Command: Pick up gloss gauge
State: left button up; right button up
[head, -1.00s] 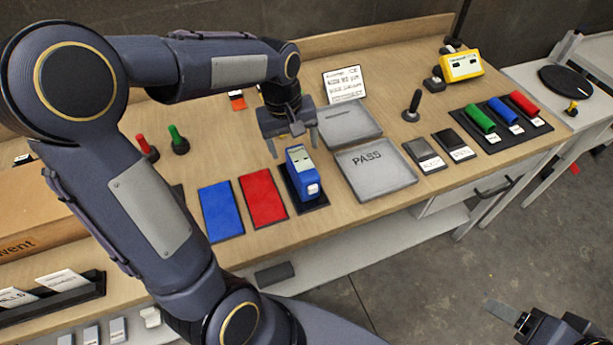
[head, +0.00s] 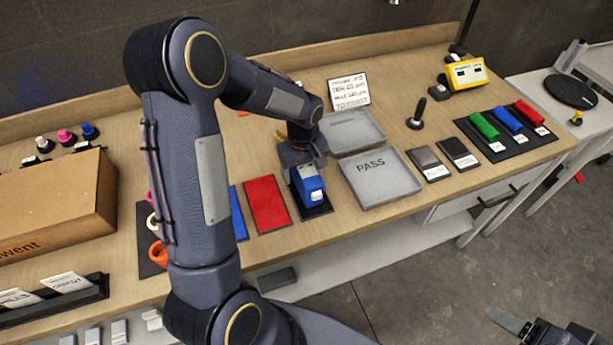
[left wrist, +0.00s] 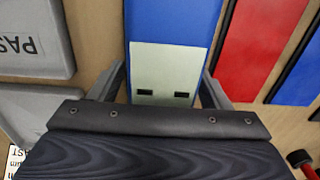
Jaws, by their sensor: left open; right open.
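The gloss gauge, a blue block with a pale top panel (head: 308,185), stands on a dark pad (head: 320,209) on the bench. It also fills the upper middle of the left wrist view (left wrist: 170,60). My left gripper (head: 304,168) is right over the gauge, pointing down. In the left wrist view its two open fingers (left wrist: 165,85) are on either side of the gauge's panel. I cannot tell whether they touch it. My right gripper (head: 545,335) is open at the lower right edge, away from the bench and empty.
The grey PASS tray (head: 395,190) stands close to the right of the gauge, with another grey tray (head: 352,131) behind. A red panel (head: 266,204) lies close on the left. A cardboard box (head: 60,205) sits farther left. A yellow device (head: 466,73) stands at the back right.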

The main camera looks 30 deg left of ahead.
aim_at(310, 174)
pick_arm(q)
jog(key=c, duration=1.2)
jog(key=shift+c, duration=0.3)
jog(key=shift+r, duration=0.2)
jog(key=shift+r, duration=0.25)
notch_tip(310, 174, up, 2)
jog(key=shift+r, duration=0.15)
jog(key=s+d+r, duration=0.1)
jog(key=s+d+r+b, duration=0.1)
jog(key=r, duration=0.1)
jog(key=d+r, duration=0.1)
jog(key=r, duration=0.1)
jog(key=shift+s+d+r, duration=0.1)
jog(key=shift+s+d, duration=0.15)
jog(key=shift+s, duration=0.15)
jog(key=s+d+r+b, duration=0.2)
jog(key=s+d+r, duration=0.2)
jog(key=s+d, duration=0.2)
jog(key=shift+s+d+r, duration=0.2)
jog(key=shift+d+r, duration=0.15)
jog(key=shift+d, duration=0.25)
jog(key=shift+w+a+f, duration=0.1)
jog(key=shift+f, duration=0.05)
